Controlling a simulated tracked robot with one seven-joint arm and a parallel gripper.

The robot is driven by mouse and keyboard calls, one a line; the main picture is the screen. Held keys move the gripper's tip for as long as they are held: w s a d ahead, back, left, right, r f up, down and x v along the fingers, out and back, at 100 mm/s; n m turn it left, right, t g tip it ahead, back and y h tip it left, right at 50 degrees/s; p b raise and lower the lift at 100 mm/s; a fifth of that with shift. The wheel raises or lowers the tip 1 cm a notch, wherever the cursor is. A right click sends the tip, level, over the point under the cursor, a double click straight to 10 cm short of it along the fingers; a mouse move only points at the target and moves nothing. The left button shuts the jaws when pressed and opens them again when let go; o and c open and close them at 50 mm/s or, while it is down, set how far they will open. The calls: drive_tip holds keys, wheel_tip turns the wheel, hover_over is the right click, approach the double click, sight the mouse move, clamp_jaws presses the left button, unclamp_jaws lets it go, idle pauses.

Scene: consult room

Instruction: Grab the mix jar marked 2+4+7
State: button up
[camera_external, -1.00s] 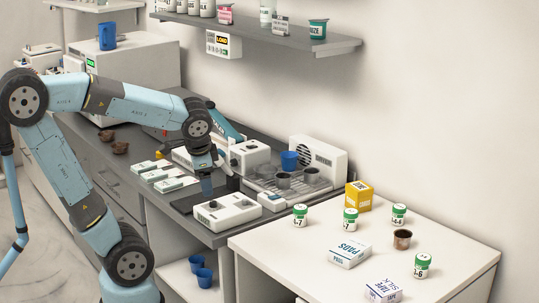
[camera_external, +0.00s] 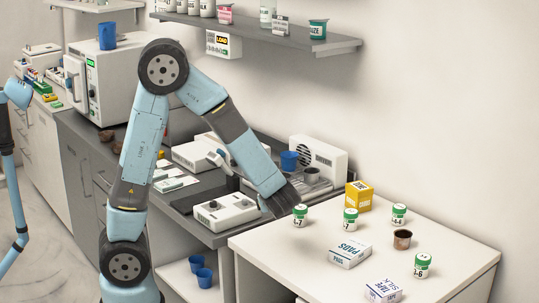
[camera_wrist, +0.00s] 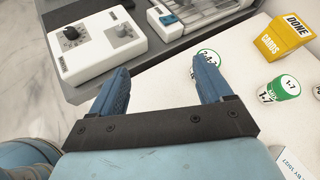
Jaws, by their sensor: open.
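In the wrist view a white jar with a green-rimmed lid (camera_wrist: 208,55) sits just beyond my right fingertip, which covers part of it; its lid print looks like 2-4-7. Another jar (camera_wrist: 285,88) is marked 1-7.
Other green-lidded jars (camera_external: 399,214) (camera_external: 422,266), a yellow box (camera_external: 358,196), a brown cup (camera_external: 402,239), a pads box (camera_external: 349,252) and a tape box (camera_external: 383,291) stand on the white table (camera_external: 290,258). A white dial device (camera_external: 228,212) sits on the grey counter.

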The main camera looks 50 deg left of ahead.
sight(299, 215)
drive_tip(key=w+d+f+m, duration=0.1)
drive_tip(key=d, duration=0.1)
drive_tip(key=w+d+f+m+t, duration=0.1)
drive_tip(key=f+m, duration=0.1)
drive_tip(key=w+d+f+m+t, duration=0.1)
drive_tip(key=w+d+m, duration=0.1)
drive_tip(key=shift+d+f+h, duration=0.25)
drive_tip(key=shift+d+h, duration=0.05)
drive_tip(key=shift+h, duration=0.1)
drive_tip(key=x, duration=0.8)
drive_tip(key=shift+w+a+r, duration=0.1)
drive_tip(key=shift+w+a, duration=0.05)
drive_tip(key=shift+w, duration=0.05)
drive_tip(key=shift+x, duration=2.6)
drive_tip(key=shift+w+d, duration=0.1)
drive_tip(key=shift+d, duration=0.1)
drive_tip(key=c, duration=1)
drive_tip(key=shift+c, duration=0.2)
